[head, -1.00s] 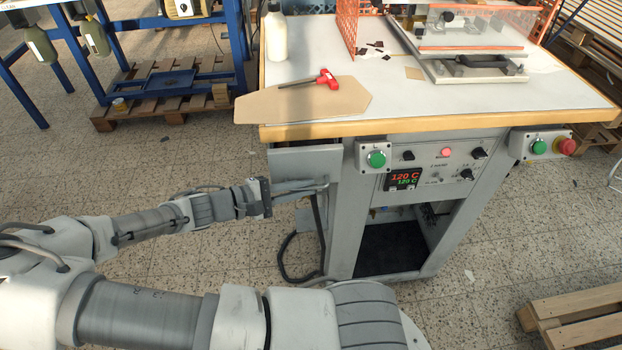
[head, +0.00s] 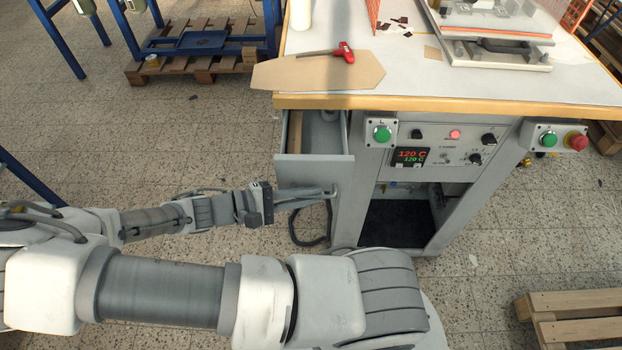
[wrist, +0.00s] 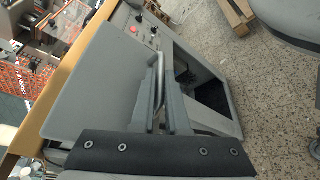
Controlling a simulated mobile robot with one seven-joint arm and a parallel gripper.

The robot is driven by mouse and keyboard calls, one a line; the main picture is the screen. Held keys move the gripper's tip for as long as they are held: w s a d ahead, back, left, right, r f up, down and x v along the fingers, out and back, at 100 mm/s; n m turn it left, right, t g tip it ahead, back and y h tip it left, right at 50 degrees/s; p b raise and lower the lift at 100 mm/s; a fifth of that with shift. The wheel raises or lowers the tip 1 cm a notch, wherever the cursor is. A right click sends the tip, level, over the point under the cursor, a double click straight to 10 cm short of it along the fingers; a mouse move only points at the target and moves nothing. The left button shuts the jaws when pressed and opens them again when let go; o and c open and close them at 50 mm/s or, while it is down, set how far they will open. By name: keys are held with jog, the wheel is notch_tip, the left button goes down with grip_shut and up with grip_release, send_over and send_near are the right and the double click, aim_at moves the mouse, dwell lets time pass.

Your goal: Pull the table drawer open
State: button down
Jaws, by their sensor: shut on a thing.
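The grey table drawer (head: 313,171) stands partly pulled out below the left part of the worktop, and its inside shows over the front panel. In the wrist view the drawer front (wrist: 105,92) fills the left and middle. A bar handle (wrist: 158,85) runs along it, between the fingers. My gripper (head: 322,192) reaches in from the left at the lower edge of the drawer front, and its fingers (wrist: 164,108) are shut on the handle.
The table (head: 420,103) has a wooden edge and carries a cardboard sheet (head: 300,73) with a red-handled tool (head: 345,52). A control panel (head: 440,147) with buttons is right of the drawer. A dark cable (head: 293,230) hangs below. A wooden pallet (head: 575,318) lies at the lower right.

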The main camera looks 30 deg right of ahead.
jog(key=shift+s+a+p, duration=0.3)
jog(key=shift+s+a, duration=0.35)
jog(key=shift+s, duration=0.35)
jog(key=shift+s+a+p, duration=0.25)
jog(key=shift+s+a, duration=0.35)
jog(key=shift+s, duration=0.4)
jog(key=c, duration=1.2)
grip_release()
jog(key=v, duration=1.7)
jog(key=shift+a, duration=0.25)
jog(key=shift+p, duration=0.3)
